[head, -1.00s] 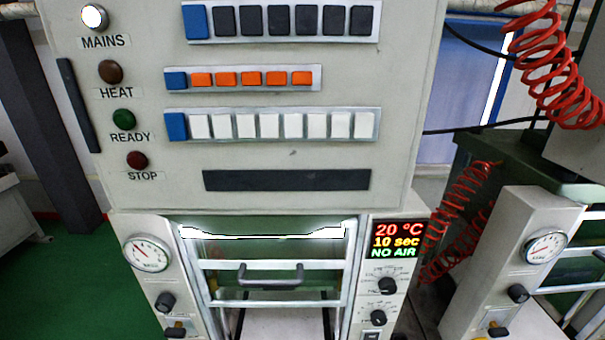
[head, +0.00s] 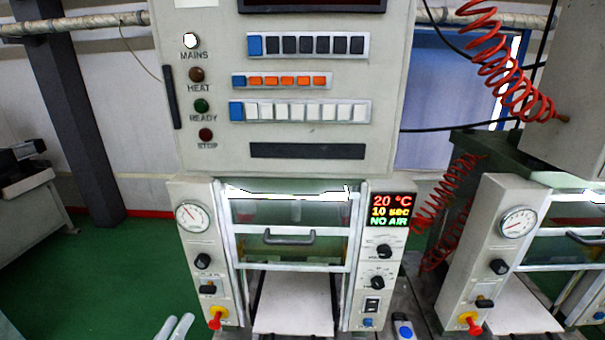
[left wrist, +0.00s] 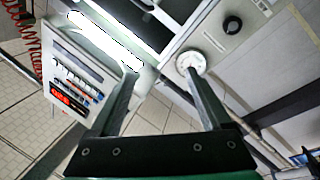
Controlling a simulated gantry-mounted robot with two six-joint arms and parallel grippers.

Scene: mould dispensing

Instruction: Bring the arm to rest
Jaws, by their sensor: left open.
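My left gripper (head: 176,328) shows only by its two pale fingertips at the bottom edge of the head view, left of the machine and over the green floor. In the left wrist view its two dark fingers (left wrist: 160,85) stand wide apart with nothing between them. The machine's control panel (head: 290,160) shows in the head view, with rows of blue, dark, orange and white buttons. Its display (head: 390,210) reads 20 °C, 10 sec, NO AIR. My right gripper is not in view.
Below the panel is a framed glass door with a handle (head: 289,238) above a pale plate (head: 293,305). A yellow-and-red knob (head: 216,318) sits at the lower left. A second machine (head: 497,250) and red coiled hoses (head: 500,60) are on the right. Green floor (head: 120,265) is free on the left.

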